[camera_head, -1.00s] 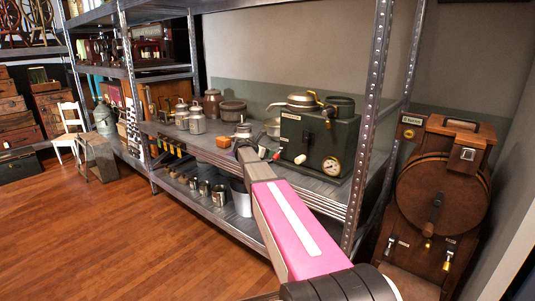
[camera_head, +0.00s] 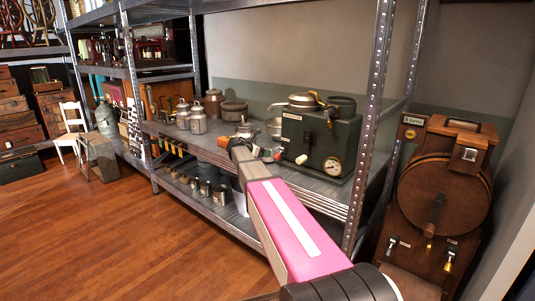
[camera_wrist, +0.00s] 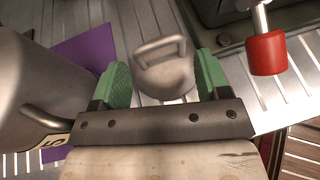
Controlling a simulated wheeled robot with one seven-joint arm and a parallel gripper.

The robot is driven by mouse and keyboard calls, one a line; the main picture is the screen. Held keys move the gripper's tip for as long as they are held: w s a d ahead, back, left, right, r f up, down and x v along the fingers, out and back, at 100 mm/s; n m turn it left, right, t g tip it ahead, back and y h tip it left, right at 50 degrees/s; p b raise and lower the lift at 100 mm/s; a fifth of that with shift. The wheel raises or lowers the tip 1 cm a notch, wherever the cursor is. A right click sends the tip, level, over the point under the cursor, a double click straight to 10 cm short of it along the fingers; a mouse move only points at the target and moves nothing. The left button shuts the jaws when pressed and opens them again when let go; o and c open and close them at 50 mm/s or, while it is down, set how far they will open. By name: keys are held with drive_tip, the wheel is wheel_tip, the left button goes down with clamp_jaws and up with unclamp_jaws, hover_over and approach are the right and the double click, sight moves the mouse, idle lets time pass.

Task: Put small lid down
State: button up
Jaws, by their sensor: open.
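The small lid (camera_wrist: 163,80) is a round grey metal piece with a looped handle on top. In the wrist view it lies on the ribbed metal shelf, just ahead of and between the fingertips. My gripper (camera_wrist: 162,66) has two green finger pads spread apart, one on each side of the lid, with visible gaps. Nothing is clamped between them. In the head view my gripper (camera_head: 232,143) is over the middle shelf, left of the dark green box; I cannot make out the lid clearly there.
A large grey metal container (camera_wrist: 40,80) is close on the left in the wrist view, beside a purple sheet (camera_wrist: 92,48). A red knob on a rod (camera_wrist: 267,52) is close on the right. The dark green box with a gauge (camera_head: 318,143) stands on the shelf.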

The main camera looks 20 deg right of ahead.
drive_tip(key=v, duration=0.7)
drive_tip(key=shift+s+a+r, duration=0.15)
drive_tip(key=shift+a, duration=0.05)
